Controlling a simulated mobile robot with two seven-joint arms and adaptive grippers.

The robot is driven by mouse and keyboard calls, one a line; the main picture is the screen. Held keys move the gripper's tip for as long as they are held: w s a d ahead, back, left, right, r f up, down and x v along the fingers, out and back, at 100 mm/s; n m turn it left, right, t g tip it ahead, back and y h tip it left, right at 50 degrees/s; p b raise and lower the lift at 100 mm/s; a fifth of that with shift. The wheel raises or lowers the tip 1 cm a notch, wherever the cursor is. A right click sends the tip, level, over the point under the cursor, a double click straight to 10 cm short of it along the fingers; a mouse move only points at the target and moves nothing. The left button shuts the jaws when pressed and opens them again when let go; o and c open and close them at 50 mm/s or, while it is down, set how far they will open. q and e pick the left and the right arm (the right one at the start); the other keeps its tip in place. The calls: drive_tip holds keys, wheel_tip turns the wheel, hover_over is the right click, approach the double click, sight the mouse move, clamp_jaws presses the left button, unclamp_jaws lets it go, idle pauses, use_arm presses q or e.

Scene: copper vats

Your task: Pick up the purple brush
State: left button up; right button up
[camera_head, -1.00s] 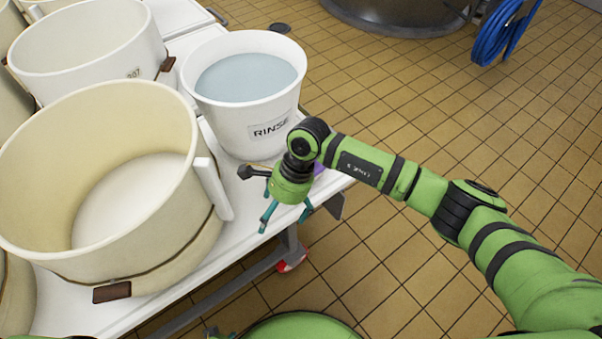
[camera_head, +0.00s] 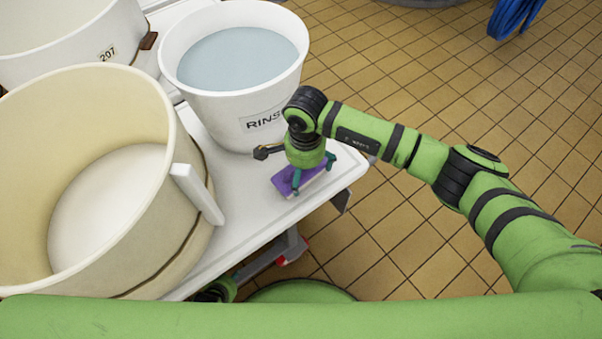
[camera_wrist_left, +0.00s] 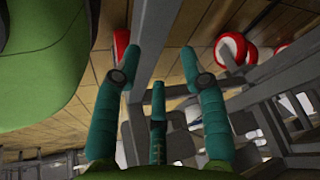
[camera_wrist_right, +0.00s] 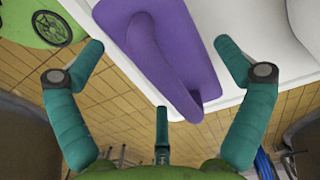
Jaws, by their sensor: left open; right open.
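The purple brush (camera_head: 284,182) lies on the white table top near its right corner, in front of the rinse bucket. In the right wrist view the brush (camera_wrist_right: 165,50) shows its flat back and raised handle, which ends between the fingers. My right gripper (camera_head: 312,182) is over the brush, pointing down, and hides part of it. In the right wrist view this gripper (camera_wrist_right: 160,62) is open, with its teal fingers apart on either side of the brush. My left gripper (camera_wrist_left: 160,65) is open and empty, low beside the table's grey frame.
A white bucket marked RINSE (camera_head: 232,110), holding water, stands just behind the brush. A large cream vat (camera_head: 90,190) with a white handle stands to the left. The table edge (camera_head: 345,180) is close on the right, with open tiled floor (camera_head: 440,100) beyond.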

drive_tip(key=shift+f, duration=0.5)
drive_tip(key=shift+r, duration=0.1)
drive_tip(key=c, duration=1.1)
drive_tip(key=shift+c, duration=0.2)
